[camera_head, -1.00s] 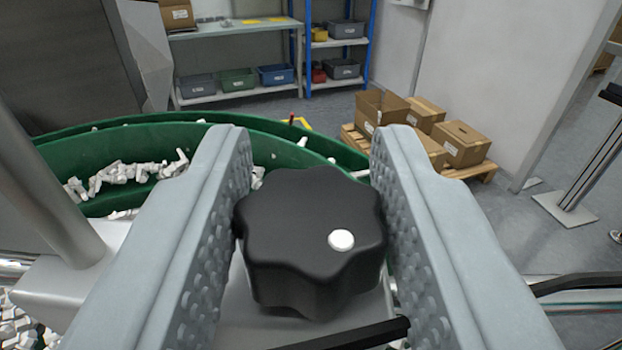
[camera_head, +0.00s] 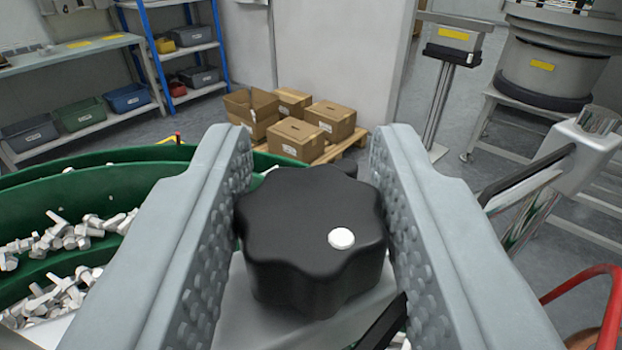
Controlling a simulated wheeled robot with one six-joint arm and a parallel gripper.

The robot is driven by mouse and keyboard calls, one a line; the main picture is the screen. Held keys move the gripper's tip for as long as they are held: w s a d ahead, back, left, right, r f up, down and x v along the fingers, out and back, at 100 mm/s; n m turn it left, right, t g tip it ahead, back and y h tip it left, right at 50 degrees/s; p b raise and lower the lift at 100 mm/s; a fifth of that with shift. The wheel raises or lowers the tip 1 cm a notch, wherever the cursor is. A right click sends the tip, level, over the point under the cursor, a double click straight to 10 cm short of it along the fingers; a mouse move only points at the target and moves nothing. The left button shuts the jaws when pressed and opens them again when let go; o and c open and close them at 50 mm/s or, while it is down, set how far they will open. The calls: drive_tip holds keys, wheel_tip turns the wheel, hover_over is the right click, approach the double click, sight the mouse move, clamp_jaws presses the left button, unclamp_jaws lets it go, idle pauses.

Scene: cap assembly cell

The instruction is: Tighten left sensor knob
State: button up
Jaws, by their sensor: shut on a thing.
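The black lobed knob (camera_head: 300,235) with a white dot on its top sits in the middle of the camera view. My gripper (camera_head: 312,190) is shut on it, with one grey finger along its left side and one along its right. The knob stands on a light grey metal block (camera_head: 265,325), and its underside is hidden. The dot lies at the knob's right front, near the right finger.
A green bowl (camera_head: 120,175) with white parts lies left and behind. Cardboard boxes (camera_head: 295,138) stand on a pallet behind. A grey bracket with a dark bar (camera_head: 525,180) and a red tube (camera_head: 610,310) are at right. Floor shows between them.

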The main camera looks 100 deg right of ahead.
drive_tip(key=shift+r, duration=0.1)
drive_tip(key=o, duration=0.9)
drive_tip(key=shift+o, duration=0.2)
drive_tip(key=shift+a, duration=0.1)
drive_tip(key=v, duration=1.7)
drive_tip(key=shift+a, duration=0.1)
